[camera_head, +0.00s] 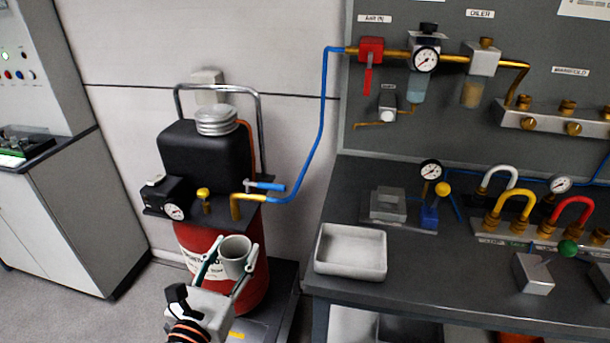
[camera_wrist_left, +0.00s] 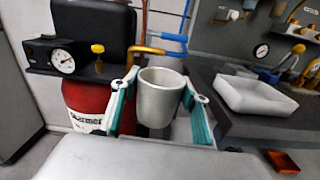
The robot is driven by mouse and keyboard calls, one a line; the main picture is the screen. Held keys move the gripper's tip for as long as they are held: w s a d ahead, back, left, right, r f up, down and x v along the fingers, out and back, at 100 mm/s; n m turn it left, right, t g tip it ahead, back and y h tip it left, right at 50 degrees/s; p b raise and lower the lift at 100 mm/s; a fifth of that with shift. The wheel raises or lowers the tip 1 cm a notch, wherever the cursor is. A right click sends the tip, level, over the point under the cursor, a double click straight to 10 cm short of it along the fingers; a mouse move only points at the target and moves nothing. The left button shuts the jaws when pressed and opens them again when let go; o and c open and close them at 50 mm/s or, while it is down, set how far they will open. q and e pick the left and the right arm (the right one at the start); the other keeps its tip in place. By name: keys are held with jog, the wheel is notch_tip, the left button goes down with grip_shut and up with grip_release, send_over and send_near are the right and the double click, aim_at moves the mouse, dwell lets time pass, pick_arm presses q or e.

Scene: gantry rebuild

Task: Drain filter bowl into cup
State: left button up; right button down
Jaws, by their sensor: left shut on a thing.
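My left gripper (camera_head: 229,271) is shut on a pale grey cup (camera_head: 236,252), held upright in front of the red compressor tank. The cup also shows between the fingers in the left wrist view (camera_wrist_left: 160,98), and its mouth faces up. The filter bowl (camera_head: 417,88) is a bluish clear bowl under the regulator and gauge on the grey wall panel, well up and right of the cup. A brass drain elbow (camera_head: 411,108) hangs below it. I cannot make out the liquid level. My right gripper does not show in either view.
A white tray (camera_head: 350,251) sits on the front left of the dark bench (camera_head: 430,285). A blue hose (camera_head: 322,120) runs from the compressor (camera_head: 205,165) up to the red valve (camera_head: 371,50). Gauges, coloured hose loops and small blocks crowd the bench's right side.

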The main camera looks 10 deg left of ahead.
pick_arm(q)
jog(key=shift+w, duration=0.1)
jog(key=w+d+r+m+h, duration=0.1)
jog(key=w+d+r+h, duration=0.2)
jog(key=d, duration=0.4)
jog(key=w+d+r+m, duration=0.1)
jog(key=w+d+r, duration=0.25)
jog(key=d, duration=0.25)
jog(key=w+d+f+n+y, duration=0.1)
jog(key=w+d, duration=0.2)
jog(key=w, duration=1.3)
jog(key=w+d+n+y, duration=0.1)
jog(key=w+d+y, duration=0.1)
jog(key=w, duration=1.4)
jog(key=shift+w+d+f, duration=0.35)
jog(key=shift+d+f, duration=0.05)
jog(key=shift+d, duration=0.45)
